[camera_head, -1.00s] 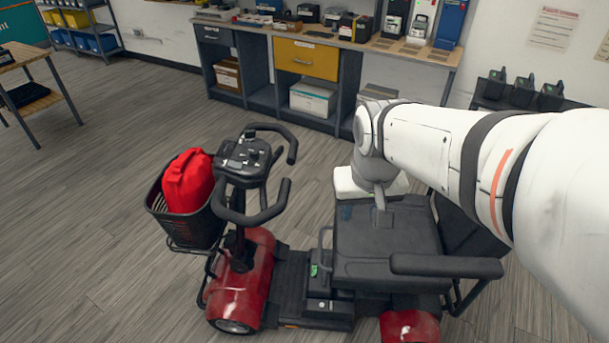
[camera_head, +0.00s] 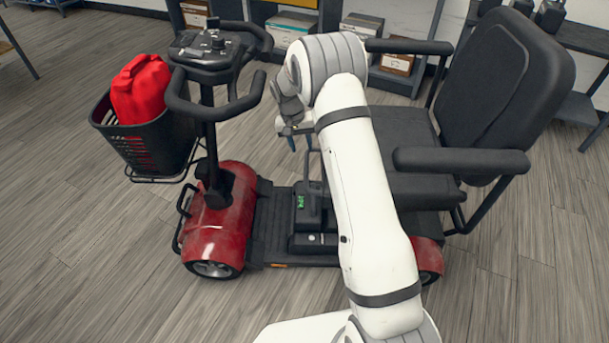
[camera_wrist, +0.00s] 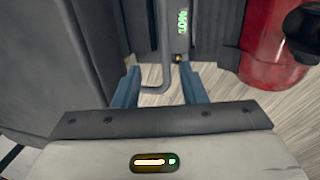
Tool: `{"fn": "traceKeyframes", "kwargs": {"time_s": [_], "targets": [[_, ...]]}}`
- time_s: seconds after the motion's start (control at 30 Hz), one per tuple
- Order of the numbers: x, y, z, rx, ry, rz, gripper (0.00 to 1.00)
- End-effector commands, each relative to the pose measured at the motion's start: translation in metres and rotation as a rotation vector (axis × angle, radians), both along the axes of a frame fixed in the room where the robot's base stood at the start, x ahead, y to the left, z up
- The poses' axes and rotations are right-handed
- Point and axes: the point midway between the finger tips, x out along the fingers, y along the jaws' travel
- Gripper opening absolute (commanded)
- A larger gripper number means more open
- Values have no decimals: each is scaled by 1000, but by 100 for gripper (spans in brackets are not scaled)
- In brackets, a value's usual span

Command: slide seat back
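The scooter's black seat (camera_head: 405,135) faces the handlebars, with its backrest (camera_head: 510,95) upright at the right. My arm hides part of the seat's front. My gripper (camera_head: 299,143) is beside the seat's front edge, pointing down, mostly hidden by my wrist in the head view. In the wrist view my gripper (camera_wrist: 160,88) is open, with two blue fingers apart. A bent grey lever (camera_wrist: 166,65) shows between the fingers, its end turned sideways. I cannot tell whether the fingertips reach around it. Green lettering (camera_wrist: 184,22) is on the dark post beside the lever.
The near armrest (camera_head: 460,161) juts out right of my arm. Shelves with boxes line the back. The floor in front is clear.

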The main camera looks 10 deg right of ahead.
Motion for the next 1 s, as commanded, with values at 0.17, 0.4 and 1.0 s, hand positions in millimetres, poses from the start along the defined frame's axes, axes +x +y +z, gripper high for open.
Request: {"fn": "traceKeyframes", "kwargs": {"time_s": [0.17,0.4,1.0], "targets": [[8,2,-32,-8,7,-6,38],[6,-2,-54,-9,11,-7,38],[4,-12,-106,-8,7,-4,38]]}}
